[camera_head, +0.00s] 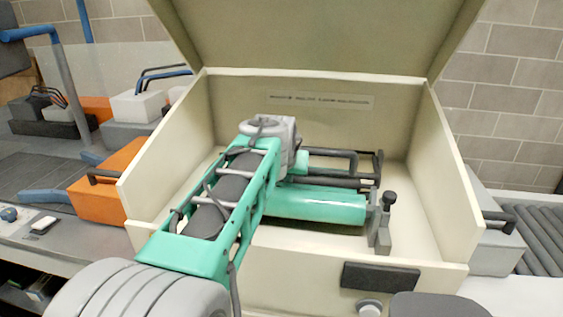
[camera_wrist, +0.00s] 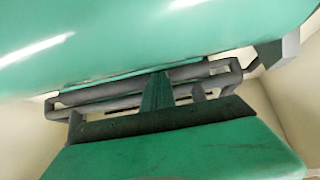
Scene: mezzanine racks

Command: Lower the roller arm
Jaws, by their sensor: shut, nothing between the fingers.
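A teal roller (camera_head: 318,206) lies across the inside of an open cream box (camera_head: 448,185). Dark bars (camera_head: 335,178), which look like the roller arm's frame, run just behind and above it, and a grey bracket with a black knob (camera_head: 389,198) stands at its right end. In the wrist view the roller (camera_wrist: 150,42) fills the top and the dark bars (camera_wrist: 105,98) cross the middle. My gripper (camera_wrist: 157,82) is shut and empty, its fingers close to the bars and roller; I cannot tell whether they touch. My arm hides the gripper's fingers in the head view.
The box's raised lid (camera_head: 320,35) hangs above, and its side walls flank my arm. A black plate (camera_head: 380,277) is on the front wall. An orange case (camera_head: 105,185) stands left, and a roller conveyor (camera_head: 545,235) runs at right.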

